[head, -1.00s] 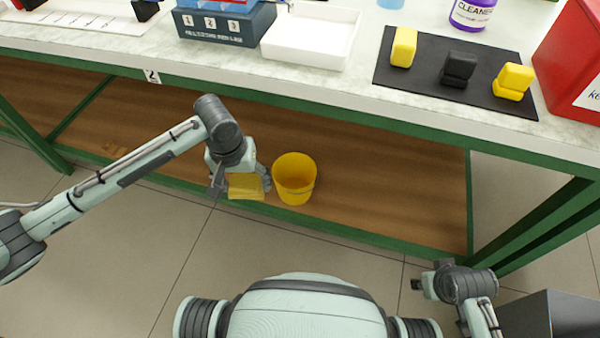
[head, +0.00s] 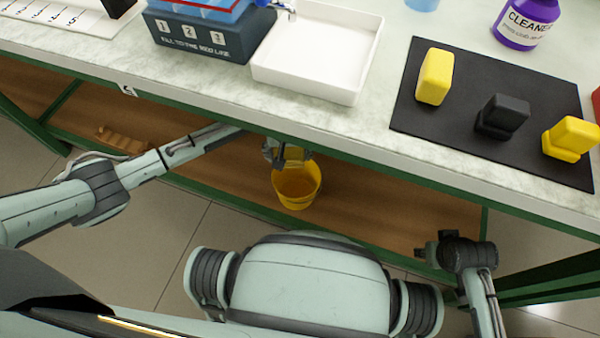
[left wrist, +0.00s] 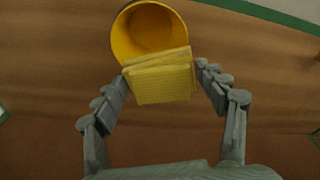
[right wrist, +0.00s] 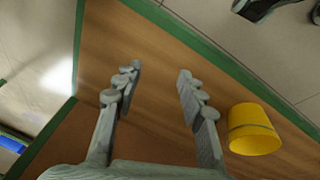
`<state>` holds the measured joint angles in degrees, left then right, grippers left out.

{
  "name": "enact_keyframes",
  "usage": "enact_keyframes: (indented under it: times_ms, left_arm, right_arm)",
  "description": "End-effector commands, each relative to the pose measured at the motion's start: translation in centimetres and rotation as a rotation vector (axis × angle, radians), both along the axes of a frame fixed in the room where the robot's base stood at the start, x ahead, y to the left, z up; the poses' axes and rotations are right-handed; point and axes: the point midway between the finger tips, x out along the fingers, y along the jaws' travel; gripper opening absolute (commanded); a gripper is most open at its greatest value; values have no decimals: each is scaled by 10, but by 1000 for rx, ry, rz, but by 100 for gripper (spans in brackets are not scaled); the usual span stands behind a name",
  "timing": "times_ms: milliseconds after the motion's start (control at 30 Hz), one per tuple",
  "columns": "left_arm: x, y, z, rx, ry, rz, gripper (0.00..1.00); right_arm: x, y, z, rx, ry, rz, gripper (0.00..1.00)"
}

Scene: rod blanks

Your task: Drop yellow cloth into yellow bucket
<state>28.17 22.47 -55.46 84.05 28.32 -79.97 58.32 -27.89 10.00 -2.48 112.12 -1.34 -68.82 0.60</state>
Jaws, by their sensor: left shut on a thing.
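The yellow bucket (head: 297,188) stands open on the wooden lower shelf under the bench. My left gripper (head: 288,154) is shut on the folded yellow cloth (head: 296,155), at the bucket's far side in the head view. In the left wrist view the cloth (left wrist: 160,82) sits between the fingertips and overlaps the near rim of the bucket (left wrist: 148,32) in the picture; whether it touches the rim I cannot tell. My right gripper (right wrist: 158,76) is open and empty, with the bucket (right wrist: 252,132) to its right in the right wrist view.
The bench top (head: 225,98) passes above the left gripper. On it are a white tray (head: 315,75), a blue box (head: 195,40), a purple cleaner bottle (head: 524,22) and a black mat (head: 455,112) with yellow and black blocks. The shelf right of the bucket (head: 390,205) is clear.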

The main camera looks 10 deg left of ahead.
Motion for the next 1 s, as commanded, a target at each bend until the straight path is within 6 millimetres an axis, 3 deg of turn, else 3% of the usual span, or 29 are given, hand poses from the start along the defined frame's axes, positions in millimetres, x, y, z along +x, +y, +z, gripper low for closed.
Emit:
enact_keyframes:
  times_ms: [267,667,1000]
  left_arm:
    - [0,0,-12,1,0,0,40]
    - [0,1,-34,2,-1,-1,40]
    - [0,1,-46,1,0,0,40]
  right_arm:
    - [-3,0,17,-11,-6,2,40]
    - [-13,-1,77,-41,-36,-4,40]
    - [23,28,100,9,-226,55,40]
